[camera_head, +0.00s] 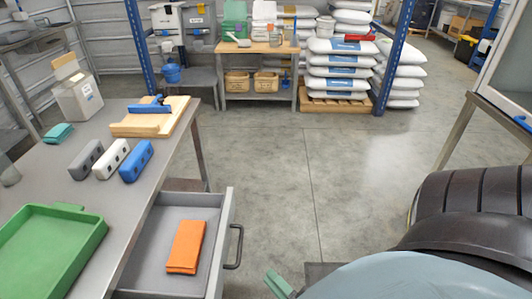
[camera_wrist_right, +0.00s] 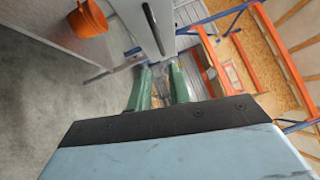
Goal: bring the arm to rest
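My right gripper (camera_head: 278,285) shows as green fingertips at the bottom edge of the head view, over the floor to the right of the open drawer (camera_head: 230,215). In the right wrist view my right gripper (camera_wrist_right: 161,82) has its two green fingers apart, with background visible between them and nothing held. The pale blue arm part behind it fills the lower right of the head view. My left gripper is in neither view.
The metal table (camera_head: 105,192) at left bears a green tray (camera_head: 88,240), grey, white and blue blocks, and a wooden board (camera_head: 128,130). An orange cloth (camera_head: 186,247) lies in the drawer. Stacked sacks (camera_head: 333,72) stand at the back. The middle floor is clear.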

